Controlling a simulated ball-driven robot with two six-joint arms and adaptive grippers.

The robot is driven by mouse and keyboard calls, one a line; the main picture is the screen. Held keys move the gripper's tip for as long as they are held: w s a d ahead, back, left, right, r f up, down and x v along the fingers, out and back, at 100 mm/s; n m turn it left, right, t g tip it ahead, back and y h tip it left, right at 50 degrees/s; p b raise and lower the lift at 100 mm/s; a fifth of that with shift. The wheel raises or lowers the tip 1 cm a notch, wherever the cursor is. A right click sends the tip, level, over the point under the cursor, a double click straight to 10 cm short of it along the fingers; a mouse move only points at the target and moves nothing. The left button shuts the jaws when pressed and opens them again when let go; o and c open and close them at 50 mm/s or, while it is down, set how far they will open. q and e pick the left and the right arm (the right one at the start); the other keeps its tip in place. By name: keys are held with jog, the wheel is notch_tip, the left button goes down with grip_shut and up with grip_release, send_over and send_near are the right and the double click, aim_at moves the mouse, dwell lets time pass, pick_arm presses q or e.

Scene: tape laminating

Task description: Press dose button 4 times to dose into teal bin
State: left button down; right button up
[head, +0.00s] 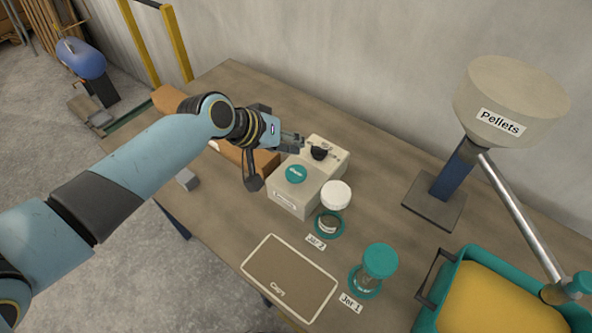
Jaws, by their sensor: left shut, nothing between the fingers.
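A beige box (286,202) stands on the table with a round teal button (296,174) on top; the button's lettering is too small to read. Behind it, a second beige part (334,170) carries a black knob (319,152). My left gripper (299,140) is shut and empty, above the back of the box and just left of the black knob. It looks apart from the teal button. The teal bin (435,312) is at the lower right, its inside filled with yellow. My right gripper is not in view.
A hopper labelled Pellets (512,95) stands on a post; its metal tube (515,210) slopes down toward the bin. Jar 1 (378,262), with a teal lid, and Jar 2 (328,224) stand in front. A framed mat (290,278) lies at the front. Table between box and hopper is clear.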

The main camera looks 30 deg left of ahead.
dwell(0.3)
pick_arm(q)
notch_tip(320, 180, up, 4)
jog(key=p, duration=0.3)
jog(key=shift+f, duration=0.1)
jog(key=shift+f, duration=0.15)
jog(key=b, duration=0.8)
send_over(294, 170)
notch_tip(294, 170, down, 8)
jog(key=shift+r, duration=0.15)
jog(key=shift+f, duration=0.4)
jog(key=shift+f+b, duration=0.2)
jog(key=shift+b, duration=0.15)
jog(key=shift+f, duration=0.2)
